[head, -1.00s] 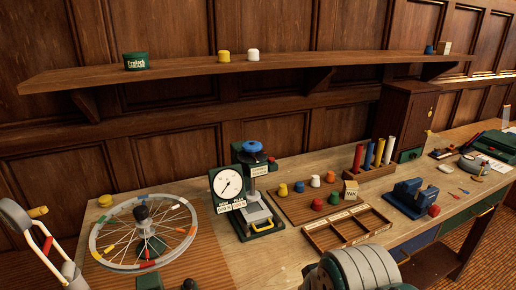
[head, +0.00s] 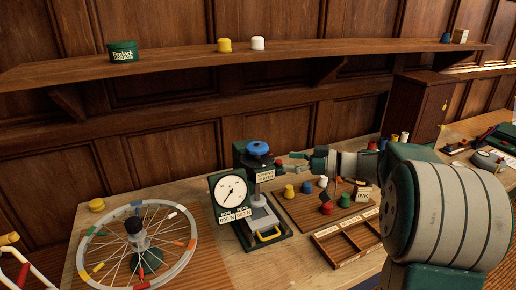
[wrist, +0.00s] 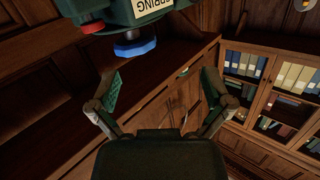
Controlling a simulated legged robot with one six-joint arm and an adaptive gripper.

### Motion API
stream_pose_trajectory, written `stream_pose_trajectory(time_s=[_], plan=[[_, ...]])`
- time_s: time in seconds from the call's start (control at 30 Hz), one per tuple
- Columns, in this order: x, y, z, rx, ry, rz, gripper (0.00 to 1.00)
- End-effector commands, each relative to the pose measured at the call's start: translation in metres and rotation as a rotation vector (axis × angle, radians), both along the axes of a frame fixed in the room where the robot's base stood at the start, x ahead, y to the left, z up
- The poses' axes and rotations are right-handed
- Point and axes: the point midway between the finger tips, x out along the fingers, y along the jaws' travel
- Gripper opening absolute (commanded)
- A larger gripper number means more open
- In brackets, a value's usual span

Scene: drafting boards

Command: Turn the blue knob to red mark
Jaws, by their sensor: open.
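The blue knob (head: 258,147) sits on top of a small green press with a round white dial (head: 230,191). In the wrist view the knob (wrist: 135,48) shows as a blue disc near the top, beyond the fingertips. My gripper (head: 287,162) is just right of the knob, level with the press head, apart from the knob and empty. In the wrist view my gripper (wrist: 165,92) has its two fingers spread wide. A red part (wrist: 92,27) shows on the press head; I cannot tell whether it is the red mark.
A spoked wheel (head: 136,246) stands left of the press. Right of it are a board with several coloured caps (head: 290,192) and a wooden compartment tray (head: 347,244). A shelf (head: 180,70) runs above, behind the press. My arm covers the right side of the bench.

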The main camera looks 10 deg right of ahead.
Motion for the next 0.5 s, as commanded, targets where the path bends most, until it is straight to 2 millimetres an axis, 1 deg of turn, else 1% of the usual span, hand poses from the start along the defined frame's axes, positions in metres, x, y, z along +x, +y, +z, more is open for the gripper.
stream_pose_trajectory(time_s=[0.03,0.1,0.2,0.27,0.37,0.5], plan=[[0.008,-0.013,-0.002,0.018,-0.054,-0.018,1.00],[0.016,-0.024,-0.001,0.030,-0.120,-0.037,1.00],[0.021,-0.031,0.001,0.038,-0.166,-0.050,1.00],[0.023,-0.029,0.001,0.038,-0.174,-0.051,1.00],[0.029,-0.018,0.001,0.037,-0.174,-0.050,1.00],[0.043,0.004,0.001,0.038,-0.171,-0.047,1.00]])
